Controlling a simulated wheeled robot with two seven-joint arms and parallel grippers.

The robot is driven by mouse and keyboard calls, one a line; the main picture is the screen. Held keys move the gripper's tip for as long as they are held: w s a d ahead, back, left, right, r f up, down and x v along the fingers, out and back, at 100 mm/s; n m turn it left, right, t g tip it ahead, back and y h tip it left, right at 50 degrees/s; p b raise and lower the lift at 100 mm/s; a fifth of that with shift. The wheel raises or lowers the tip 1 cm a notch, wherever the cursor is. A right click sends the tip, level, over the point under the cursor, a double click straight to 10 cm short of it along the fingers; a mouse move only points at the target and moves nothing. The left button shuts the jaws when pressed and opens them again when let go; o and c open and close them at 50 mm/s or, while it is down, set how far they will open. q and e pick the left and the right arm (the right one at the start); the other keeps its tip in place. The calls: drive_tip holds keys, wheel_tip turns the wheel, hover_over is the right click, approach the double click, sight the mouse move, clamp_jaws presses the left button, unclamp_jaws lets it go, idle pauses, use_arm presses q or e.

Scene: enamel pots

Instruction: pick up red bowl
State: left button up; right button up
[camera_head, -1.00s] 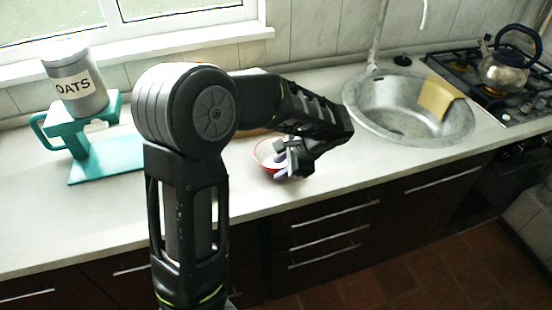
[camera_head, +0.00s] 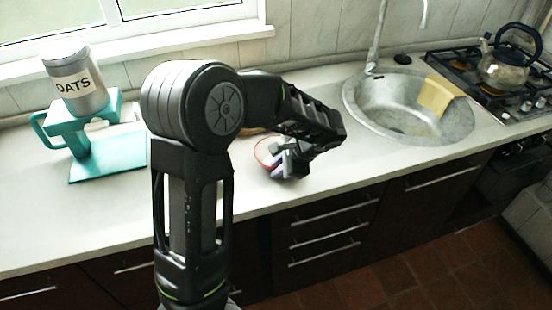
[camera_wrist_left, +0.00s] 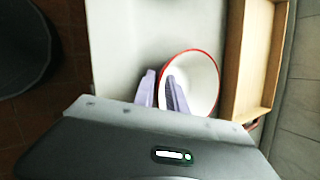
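The red bowl is a white bowl with a red rim (camera_head: 262,149) on the counter, partly hidden by my left gripper in the head view. In the left wrist view the bowl (camera_wrist_left: 202,72) shows its white inside and most of its red rim. My left gripper (camera_head: 285,174) is at the bowl's near side. In the left wrist view its two pale purple fingers (camera_wrist_left: 162,90) stand apart, with the bowl's rim between them; one finger is over the inside and the other outside. Contact with the rim cannot be told. My right gripper is not in view.
A wooden tray or box (camera_wrist_left: 234,98) lies close beside the bowl. A teal stand (camera_head: 68,130) with an oats canister (camera_head: 78,88) is at the left. The sink (camera_head: 352,104) and a kettle (camera_head: 503,72) are at the right. The counter's front edge is near the gripper.

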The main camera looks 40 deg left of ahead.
use_arm(q)
clamp_jaws()
idle(0.9)
idle(0.4)
wheel_tip(320, 180, up, 10)
drive_tip(key=shift+r+b, duration=0.1)
drive_tip(key=shift+b, duration=0.3)
